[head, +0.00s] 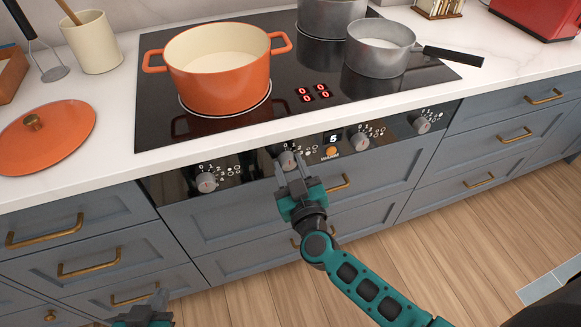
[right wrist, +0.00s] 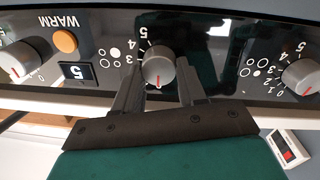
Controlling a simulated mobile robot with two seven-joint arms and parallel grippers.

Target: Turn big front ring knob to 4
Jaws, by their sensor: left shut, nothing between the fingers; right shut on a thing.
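A row of grey knobs sits on the black control panel (head: 245,172) below the hob. My right gripper (head: 291,172) is shut on the second knob from the left (head: 287,158). In the right wrist view, this grey knob (right wrist: 158,64) sits between the two fingers, its red mark toward the bottom of the picture. Printed marks including 4 and 5 show beside it. I cannot read its exact setting. A small display (head: 333,138) reads 5, and the red hob digits (head: 314,93) read 0. My left gripper (head: 148,308) is shut and empty, low at the left.
An orange pot (head: 218,75) stands on the front left ring, with grey pans (head: 380,52) behind and right. Other knobs (head: 206,182) (head: 361,141) flank the held one. An orange WARM button (head: 331,151) sits under the display. Brass drawer handles (head: 90,262) stick out below.

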